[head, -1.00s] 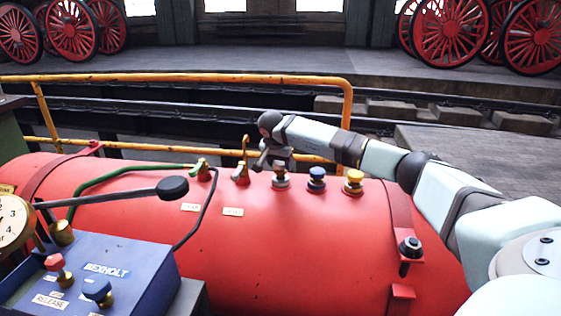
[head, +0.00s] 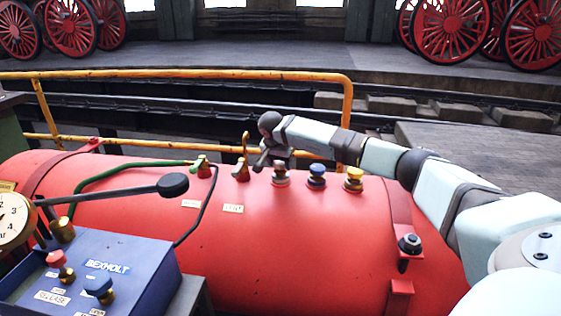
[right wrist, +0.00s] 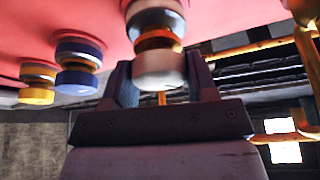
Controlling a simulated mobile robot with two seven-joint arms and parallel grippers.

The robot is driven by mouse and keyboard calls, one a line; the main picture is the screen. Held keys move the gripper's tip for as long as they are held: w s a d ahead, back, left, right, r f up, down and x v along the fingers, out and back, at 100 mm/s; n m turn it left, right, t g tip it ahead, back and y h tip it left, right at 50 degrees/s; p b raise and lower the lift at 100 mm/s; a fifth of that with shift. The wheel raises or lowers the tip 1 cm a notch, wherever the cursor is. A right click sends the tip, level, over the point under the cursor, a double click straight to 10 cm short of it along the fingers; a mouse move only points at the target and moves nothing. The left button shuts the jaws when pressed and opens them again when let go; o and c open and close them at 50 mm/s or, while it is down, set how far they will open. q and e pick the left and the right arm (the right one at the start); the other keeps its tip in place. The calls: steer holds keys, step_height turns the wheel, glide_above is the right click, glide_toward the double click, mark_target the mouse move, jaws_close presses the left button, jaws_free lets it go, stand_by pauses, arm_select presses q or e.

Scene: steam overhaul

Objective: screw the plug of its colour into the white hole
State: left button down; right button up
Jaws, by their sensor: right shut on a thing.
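A white plug (right wrist: 160,68) with a brass neck stands at a white-ringed hole (right wrist: 155,12) on the red boiler. My right gripper (right wrist: 163,82) has its two dark fingers on either side of the plug's white head and is shut on it. In the head view, my right gripper (head: 278,160) reaches down over the white hole's collar (head: 280,181) and partly hides the plug. I cannot tell how deep the thread sits. My left gripper is not in view.
A blue plug (head: 317,171) and a yellow plug (head: 353,174) stand to the right on the red boiler (head: 280,250). Brass valves (head: 241,172) stand to the left. A blue control box (head: 110,275) with a black-knobbed lever (head: 173,187) is at front left. A yellow rail (head: 200,75) runs behind.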

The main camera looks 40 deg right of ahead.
steer(key=shift+f, duration=0.35)
stand_by(0.7)
steer(key=shift+p, duration=0.45)
steer(key=o, duration=1.1)
steer(key=shift+f, duration=0.1)
steer(key=shift+c, duration=0.2)
steer(key=shift+c, duration=0.9)
